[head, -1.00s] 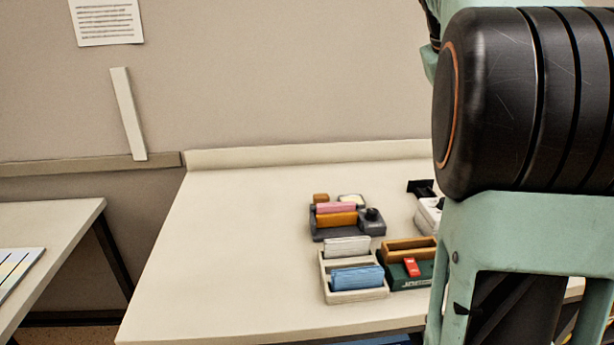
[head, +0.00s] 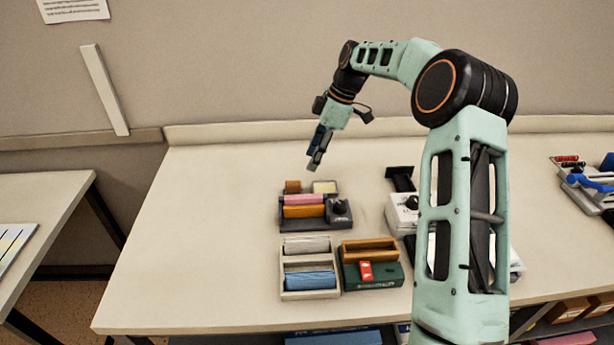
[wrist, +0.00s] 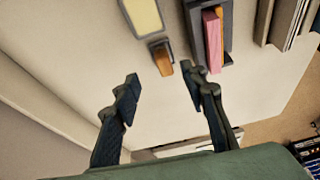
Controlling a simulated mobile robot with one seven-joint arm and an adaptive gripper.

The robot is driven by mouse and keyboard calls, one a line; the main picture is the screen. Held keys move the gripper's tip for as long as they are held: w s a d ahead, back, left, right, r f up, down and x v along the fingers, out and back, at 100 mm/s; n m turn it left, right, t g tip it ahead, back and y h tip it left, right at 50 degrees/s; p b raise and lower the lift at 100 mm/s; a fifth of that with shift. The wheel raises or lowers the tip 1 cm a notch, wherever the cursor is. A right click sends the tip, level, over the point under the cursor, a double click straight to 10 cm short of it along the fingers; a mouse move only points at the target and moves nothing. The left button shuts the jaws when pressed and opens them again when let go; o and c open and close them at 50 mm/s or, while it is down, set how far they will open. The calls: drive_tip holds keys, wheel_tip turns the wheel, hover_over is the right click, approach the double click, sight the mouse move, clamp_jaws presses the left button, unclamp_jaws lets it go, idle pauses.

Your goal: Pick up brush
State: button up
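A small orange-brown block-like piece with a dark end (wrist: 163,58) shows just beyond my fingertips in the wrist view. It looks like the brush, but its bristles cannot be made out. In the head view it stands at the back left of the dark desk organizer (head: 316,222), beside a pale yellow pad (head: 325,187). My gripper (wrist: 160,82) is open and empty, with the brown piece between the lines of its fingers. In the head view my gripper (head: 316,160) points down above and behind the organizer, apart from it.
Pink and orange blocks (head: 303,211) sit in the organizer. In front are a beige tray (head: 283,272) with grey and blue cards and a green box (head: 375,279). A white device (head: 399,216) stands to the right. The table's left side is clear.

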sight(293, 182)
drive_tip(key=shift+n+y, duration=0.3)
drive_tip(key=x, duration=0.3)
drive_tip(key=a+x, duration=0.1)
drive_tip(key=x, duration=0.2)
drive_tip(key=shift+r+p, duration=0.2)
drive_tip(key=shift+p, duration=0.2)
drive_tip(key=x, duration=0.2)
drive_tip(key=p+x, duration=0.1)
drive_tip(key=x, duration=0.1)
drive_tip(key=shift+s+a, duration=0.15)
drive_tip(key=shift+a, duration=0.2)
drive_tip(key=shift+a+f, duration=0.15)
drive_tip(key=shift+f, duration=0.25)
clamp_jaws()
drive_tip(key=shift+r, duration=0.15)
